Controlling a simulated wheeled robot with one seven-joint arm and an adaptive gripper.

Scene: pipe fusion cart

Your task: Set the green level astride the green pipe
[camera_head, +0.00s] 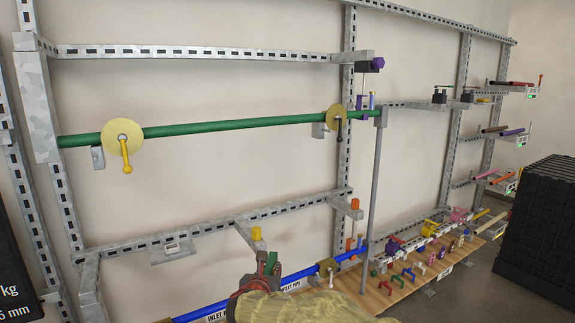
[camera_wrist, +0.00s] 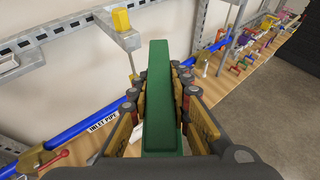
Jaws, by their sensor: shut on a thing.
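The green pipe (camera_head: 220,126) runs nearly level across the upper frame in the head view, with yellow discs on it near both ends. My gripper (camera_head: 262,278) is low in the head view, well below the green pipe and in front of the blue pipe. It is shut on the green level (camera_wrist: 161,95), a long green block between the fingers in the wrist view. The level's far end points away from me. In the head view only a small green part of the level (camera_head: 270,262) shows; my arm hides the rest.
The blue pipe (camera_head: 352,256) runs below, above a wooden shelf (camera_head: 385,296) holding several coloured handles. A yellow block (camera_head: 256,233) sits on a bracket close to my gripper. A grey upright post (camera_head: 375,200) stands at the green pipe's right end. A black crate (camera_head: 540,230) is at right.

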